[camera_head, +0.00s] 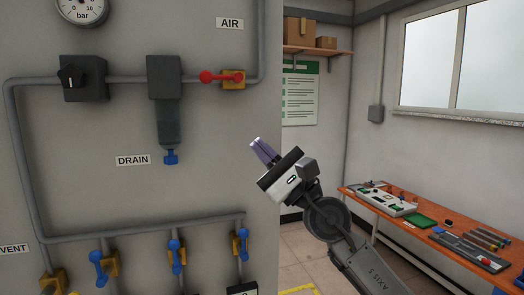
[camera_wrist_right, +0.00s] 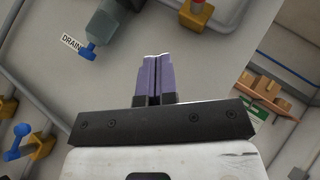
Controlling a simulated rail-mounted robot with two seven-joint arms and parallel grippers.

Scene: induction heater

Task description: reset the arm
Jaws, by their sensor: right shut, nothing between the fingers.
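My right gripper (camera_head: 263,151) is in the middle of the head view, raised in front of the right edge of the grey panel (camera_head: 215,190). Its purple fingers point up and to the left. In the right wrist view the gripper (camera_wrist_right: 158,62) shows its two fingers side by side, closed with nothing between them. The fingers appear apart from the panel's fittings. My left gripper is not in view.
The panel carries pipes, a red-handled valve (camera_head: 222,77), a black knob (camera_head: 71,76), a blue-tipped drain unit (camera_head: 168,110) and several blue-handled valves (camera_head: 175,252) below. A wooden workbench (camera_head: 362,207) with tools stands at right. Boxes (camera_head: 299,27) sit on a shelf.

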